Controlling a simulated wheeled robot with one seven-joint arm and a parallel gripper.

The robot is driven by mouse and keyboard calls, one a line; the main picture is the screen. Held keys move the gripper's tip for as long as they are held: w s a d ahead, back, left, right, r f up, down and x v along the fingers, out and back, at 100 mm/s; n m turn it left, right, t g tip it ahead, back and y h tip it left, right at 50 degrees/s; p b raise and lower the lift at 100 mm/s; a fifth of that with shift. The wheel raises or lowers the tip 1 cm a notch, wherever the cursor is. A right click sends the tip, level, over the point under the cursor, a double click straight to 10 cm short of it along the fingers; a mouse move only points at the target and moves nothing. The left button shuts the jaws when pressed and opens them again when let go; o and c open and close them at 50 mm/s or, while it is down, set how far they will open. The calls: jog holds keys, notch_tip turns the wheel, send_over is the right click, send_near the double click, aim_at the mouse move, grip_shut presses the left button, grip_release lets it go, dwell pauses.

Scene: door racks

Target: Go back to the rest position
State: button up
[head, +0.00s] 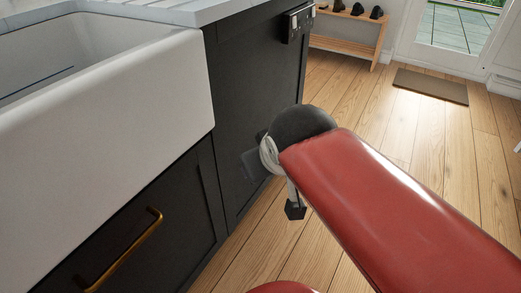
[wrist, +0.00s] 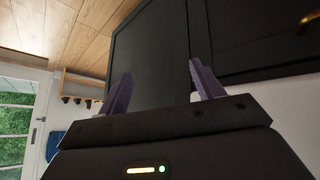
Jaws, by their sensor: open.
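My gripper (wrist: 157,93) is open in the wrist view, its two purple fingers wide apart with nothing between them. Beyond the fingers is a dark cabinet panel (wrist: 150,50); I cannot tell how far off it is. In the head view my red arm reaches in from the lower right, and its end is beside the dark cabinet front (head: 250,90). The gripper there is mostly hidden behind the arm's dark joint, with only a small dark part (head: 295,210) showing below.
A white sink (head: 180,95) is set in the counter on the left. Below it is a dark drawer with a brass handle (head: 125,250). A wooden shoe bench (head: 345,32) and a doormat (head: 430,86) are at the back. Wooden floor (head: 375,95) is open on the right.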

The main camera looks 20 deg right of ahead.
jog(key=s+a+f+m+g+y, duration=0.1)
jog(key=s+a+f+g, duration=0.1)
jog(key=s+f, duration=0.2)
jog(key=shift+s+a+f, duration=0.25)
jog(key=shift+s+a, duration=0.15)
jog(key=shift+r, duration=0.1)
